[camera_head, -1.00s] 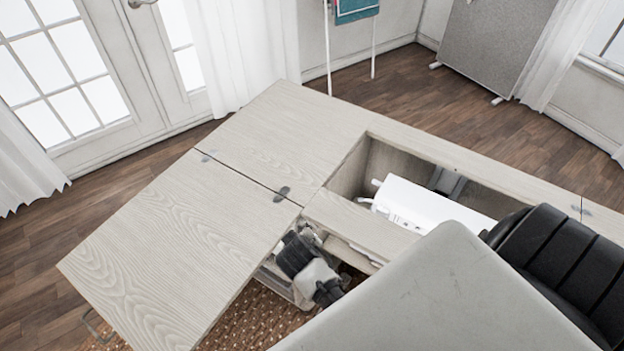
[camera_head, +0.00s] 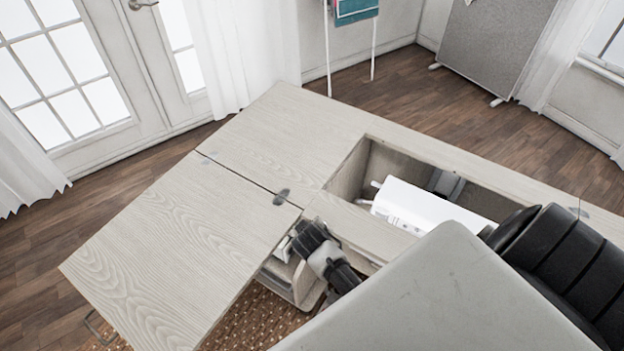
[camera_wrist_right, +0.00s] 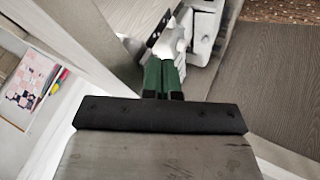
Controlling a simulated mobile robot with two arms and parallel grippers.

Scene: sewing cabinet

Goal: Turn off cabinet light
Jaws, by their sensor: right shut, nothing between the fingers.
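The sewing cabinet (camera_head: 265,135) has a pale wood top with a folded-out leaf. In the head view, my right wrist reaches the cabinet's open front, just below the top; its fingertips are hidden. In the right wrist view, my right gripper (camera_wrist_right: 164,72) has its green fingers shut together and empty. Their tips are right at a white fitting (camera_wrist_right: 176,38) inside the cabinet; whether they touch it I cannot tell. I cannot make out which part is the cabinet light or its switch. My left gripper is not in view.
A white sewing machine (camera_head: 425,208) lies in the open well of the top. The wood leaf (camera_head: 165,245) overhangs to the left of my wrist. In the right wrist view, a patterned notebook (camera_wrist_right: 27,85) and pens lie at the left. A woven rug (camera_head: 255,320) is below.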

